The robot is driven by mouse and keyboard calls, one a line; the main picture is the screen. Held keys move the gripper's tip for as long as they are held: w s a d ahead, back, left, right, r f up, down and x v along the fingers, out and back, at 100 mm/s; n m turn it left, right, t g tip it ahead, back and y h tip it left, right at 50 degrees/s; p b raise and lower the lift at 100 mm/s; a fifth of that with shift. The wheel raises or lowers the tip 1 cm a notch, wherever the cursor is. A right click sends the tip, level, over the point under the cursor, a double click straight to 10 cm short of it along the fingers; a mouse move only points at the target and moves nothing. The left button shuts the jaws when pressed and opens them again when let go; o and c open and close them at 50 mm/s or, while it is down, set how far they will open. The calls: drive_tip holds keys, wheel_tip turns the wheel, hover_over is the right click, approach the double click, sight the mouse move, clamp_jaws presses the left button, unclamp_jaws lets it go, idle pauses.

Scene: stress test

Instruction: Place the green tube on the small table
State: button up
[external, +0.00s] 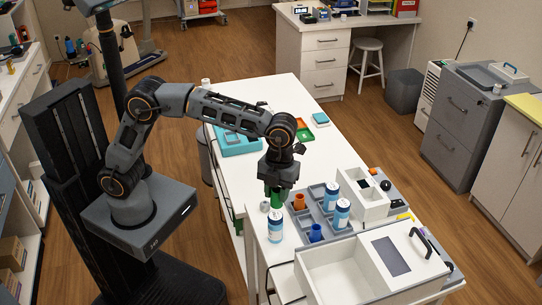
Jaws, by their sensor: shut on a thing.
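My gripper (275,188) points down over the near end of the white work surface. It is shut on the green tube (277,198), whose lower part shows below the fingers. The tube appears upright, just behind a blue-and-white bottle (275,226) and left of a grey compartment tray (317,212). I cannot tell whether the tube's bottom touches anything. The long white table (262,92) runs behind my gripper. Which surface is the small table is not clear; the white surface under the tray (257,243) may be it.
The grey tray holds an orange tube (299,202), a blue tube (315,232) and two blue-and-white bottles. A white divided box (362,207) stands right of it. A large white box (342,277) and a panelled device (400,258) stand in front.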

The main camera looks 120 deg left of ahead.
drive_tip(key=w+a+m, duration=0.2)
drive_tip(key=a+m, duration=0.3)
drive_tip(key=m, duration=0.1)
drive_tip(key=shift+g, duration=0.3)
drive_tip(key=f, duration=0.9)
drive_tip(key=f+p, duration=0.1)
drive_tip(key=f, duration=0.3)
drive_tip(key=shift+s+d+f, duration=0.15)
drive_tip(key=shift+d+f, duration=0.1)
drive_tip(key=shift+d, duration=0.05)
drive_tip(key=shift+f, duration=0.1)
drive_tip(key=shift+f, duration=0.15)
